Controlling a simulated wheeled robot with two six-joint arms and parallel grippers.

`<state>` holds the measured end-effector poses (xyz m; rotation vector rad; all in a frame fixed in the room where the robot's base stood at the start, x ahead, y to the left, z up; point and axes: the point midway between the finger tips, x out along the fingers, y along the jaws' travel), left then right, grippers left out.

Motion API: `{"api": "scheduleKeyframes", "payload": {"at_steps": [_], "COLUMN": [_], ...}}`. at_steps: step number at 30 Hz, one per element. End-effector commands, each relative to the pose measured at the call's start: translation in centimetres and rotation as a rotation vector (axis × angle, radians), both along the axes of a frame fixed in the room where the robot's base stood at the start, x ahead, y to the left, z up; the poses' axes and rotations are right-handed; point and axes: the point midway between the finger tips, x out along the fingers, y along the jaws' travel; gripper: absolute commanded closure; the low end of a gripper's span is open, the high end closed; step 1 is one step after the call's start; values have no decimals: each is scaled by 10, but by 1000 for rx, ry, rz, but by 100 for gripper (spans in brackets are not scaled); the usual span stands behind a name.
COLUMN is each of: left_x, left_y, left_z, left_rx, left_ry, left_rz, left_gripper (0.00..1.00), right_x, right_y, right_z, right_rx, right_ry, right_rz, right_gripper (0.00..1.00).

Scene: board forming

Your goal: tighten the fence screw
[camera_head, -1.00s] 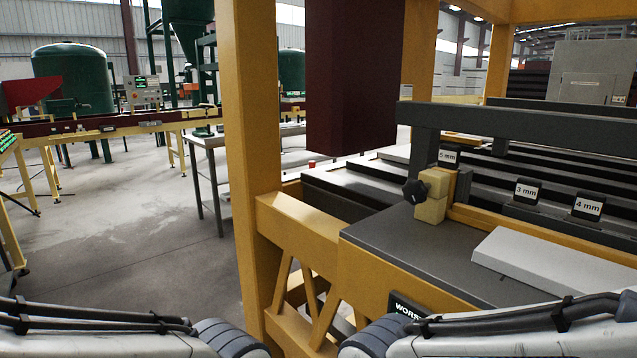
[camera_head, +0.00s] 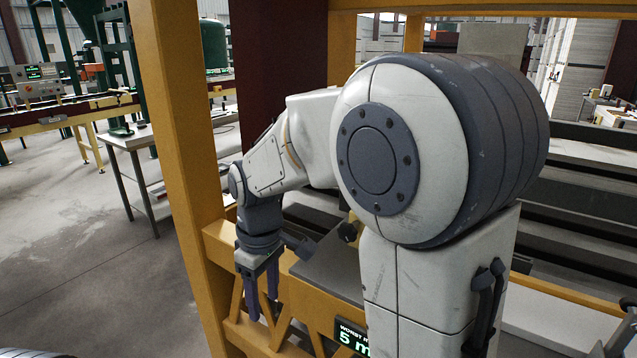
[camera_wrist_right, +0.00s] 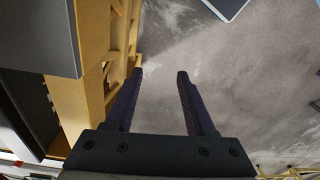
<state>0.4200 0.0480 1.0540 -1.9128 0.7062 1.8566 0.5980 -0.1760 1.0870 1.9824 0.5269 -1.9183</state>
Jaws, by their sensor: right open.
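The fence screw's dark knob (camera_head: 348,232) shows small at the left edge of my right arm, which hides the fence and most of the block behind it. My right gripper (camera_head: 262,306) is open and empty, pointing down in front of the yellow frame, left of and below the knob. In the right wrist view its two fingers (camera_wrist_right: 160,74) are apart, with bare concrete floor between and beyond them. The knob cannot be made out in that view. My left gripper is out of view.
A yellow post (camera_head: 180,150) stands left of my right arm. The dark table top (camera_head: 325,272) lies behind the gripper, above a display (camera_head: 352,338) on the yellow frame. A grey side table (camera_head: 130,140) stands further left. Open floor (camera_head: 70,230) lies at left.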

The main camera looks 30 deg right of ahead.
Motion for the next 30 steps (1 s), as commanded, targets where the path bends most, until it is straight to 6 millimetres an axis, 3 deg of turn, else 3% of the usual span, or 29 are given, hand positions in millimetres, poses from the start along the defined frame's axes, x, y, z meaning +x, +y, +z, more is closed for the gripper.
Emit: {"api": "scheduleKeyframes", "payload": {"at_steps": [1,3,9,12,16,20,30], "left_x": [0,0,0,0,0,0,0], "left_y": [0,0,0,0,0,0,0], "left_z": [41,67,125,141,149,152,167], "left_rx": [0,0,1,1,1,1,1], "left_ry": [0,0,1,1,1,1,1], "left_rz": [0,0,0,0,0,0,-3], "left_gripper": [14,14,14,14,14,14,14], "right_x": [13,26,40,39,36,35,35], "right_y": [-28,-62,-154,-186,-208,-213,-211], "right_z": [42,69,126,142,150,143,85], "right_rx": [-6,-12,-26,-30,-33,-32,-30], "right_ry": [3,7,19,22,27,31,32], "right_rz": [-29,-48,-90,-102,-110,-109,-108], "right_gripper": [45,45,45,45,45,45,45]}}
